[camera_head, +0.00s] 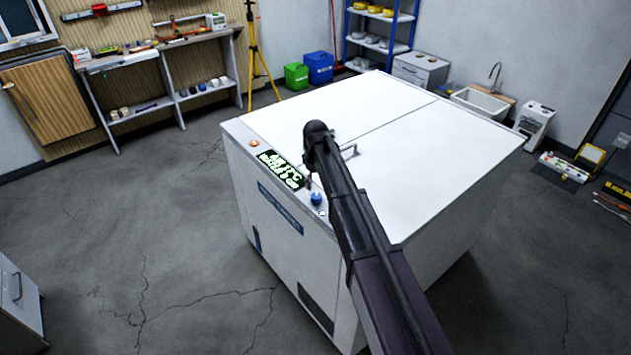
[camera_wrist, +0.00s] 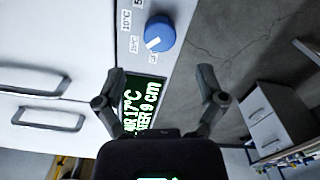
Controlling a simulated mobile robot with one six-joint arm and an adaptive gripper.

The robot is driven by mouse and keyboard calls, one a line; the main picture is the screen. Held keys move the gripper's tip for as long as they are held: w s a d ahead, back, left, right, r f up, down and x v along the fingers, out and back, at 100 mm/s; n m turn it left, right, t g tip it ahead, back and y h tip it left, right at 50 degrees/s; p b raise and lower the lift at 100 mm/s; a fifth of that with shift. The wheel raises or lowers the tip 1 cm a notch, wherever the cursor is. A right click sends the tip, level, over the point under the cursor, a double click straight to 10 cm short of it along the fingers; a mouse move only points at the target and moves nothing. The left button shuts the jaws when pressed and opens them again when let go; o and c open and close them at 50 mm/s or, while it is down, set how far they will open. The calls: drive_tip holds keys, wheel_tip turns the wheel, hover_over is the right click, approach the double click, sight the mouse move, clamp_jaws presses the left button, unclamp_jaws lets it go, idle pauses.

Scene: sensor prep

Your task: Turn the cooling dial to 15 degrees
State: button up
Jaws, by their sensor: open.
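The cooling dial is a round blue knob with a white pointer mark, in the wrist view (camera_wrist: 160,32) and on the top edge of the white chest unit in the head view (camera_head: 316,199). Small temperature labels surround it; 10°C is legible, others are hard to read. The pointer aims down and left in the wrist view; its exact setting is unclear. My gripper (camera_wrist: 160,74) is open and empty, its fingers apart over the display beside the dial. The dial lies beyond the fingertips, not between them. In the head view my gripper (camera_head: 309,183) hangs just behind the dial.
The green-lit display (camera_wrist: 143,103) shows air 17°C and water 9 cm. The white chest unit (camera_head: 440,135) has lid handles (camera_head: 349,151) close to my arm and an orange button (camera_head: 254,142) at its far left corner. Grey floor (camera_head: 130,230) is open at left.

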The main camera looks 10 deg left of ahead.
sight(315, 195)
drive_tip(key=shift+r+p, duration=3.45)
drive_tip(key=shift+r, duration=0.35)
drive_tip(key=s+d+f+m+b, duration=0.3)
drive_tip(key=s+d+m, duration=0.2)
drive_tip(key=s+d, duration=0.5)
drive_tip(key=s+d+f+m+b, duration=0.3)
drive_tip(key=s+d+m, duration=0.2)
drive_tip(key=s+d, duration=0.5)
drive_tip(key=shift+s+d, duration=0.4)
drive_tip(key=shift+d, duration=1.25)
drive_tip(key=shift+f, duration=0.1)
drive_tip(key=s+d, duration=0.1)
drive_tip(key=s+d+m, duration=0.1)
drive_tip(key=s, duration=0.1)
drive_tip(key=s+d+m, duration=0.1)
drive_tip(key=s, duration=0.1)
